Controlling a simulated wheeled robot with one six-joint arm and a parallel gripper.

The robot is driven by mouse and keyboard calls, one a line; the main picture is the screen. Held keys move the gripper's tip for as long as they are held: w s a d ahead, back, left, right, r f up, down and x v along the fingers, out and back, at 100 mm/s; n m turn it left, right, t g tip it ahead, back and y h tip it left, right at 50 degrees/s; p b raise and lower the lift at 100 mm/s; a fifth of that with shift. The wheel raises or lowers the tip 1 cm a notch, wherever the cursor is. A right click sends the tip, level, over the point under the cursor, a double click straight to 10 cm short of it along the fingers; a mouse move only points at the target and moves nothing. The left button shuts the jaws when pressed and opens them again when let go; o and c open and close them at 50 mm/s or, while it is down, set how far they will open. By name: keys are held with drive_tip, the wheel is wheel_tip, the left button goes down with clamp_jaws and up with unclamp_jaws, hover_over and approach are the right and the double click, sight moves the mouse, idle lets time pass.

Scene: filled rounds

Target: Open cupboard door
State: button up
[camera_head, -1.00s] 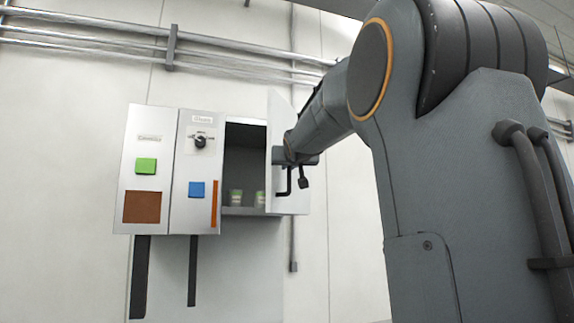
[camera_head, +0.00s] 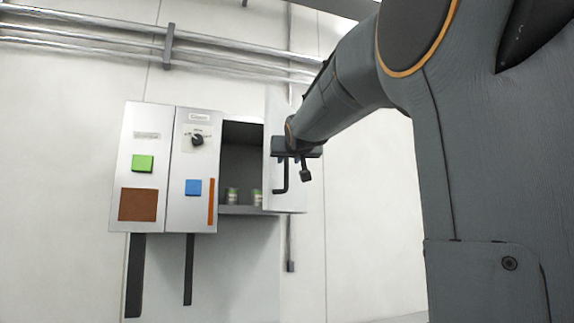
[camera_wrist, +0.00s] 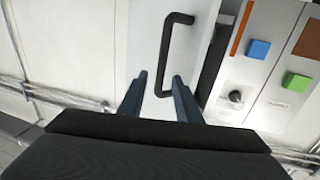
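The cupboard door (camera_head: 271,130) is a pale panel with a black bar handle (camera_head: 281,180). It stands swung open at the right of the cupboard, and the dark inside (camera_head: 240,160) shows with two small green-and-white cups (camera_head: 232,195) on its floor. My gripper (camera_head: 304,170) is at the door's outer face by the handle. In the wrist view my gripper (camera_wrist: 160,82) has its two fingers spread apart. The handle (camera_wrist: 166,55) lies beyond and between the tips there; I cannot tell whether they touch it.
Left of the opening are two panels with a green button (camera_head: 143,163), a blue button (camera_head: 193,187), a black knob (camera_head: 197,140), a brown square (camera_head: 138,204) and an orange strip (camera_head: 211,201). Pipes (camera_head: 90,42) run along the wall above. The wall right of the door is bare.

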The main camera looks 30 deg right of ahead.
drive_tip(key=shift+v, duration=1.15)
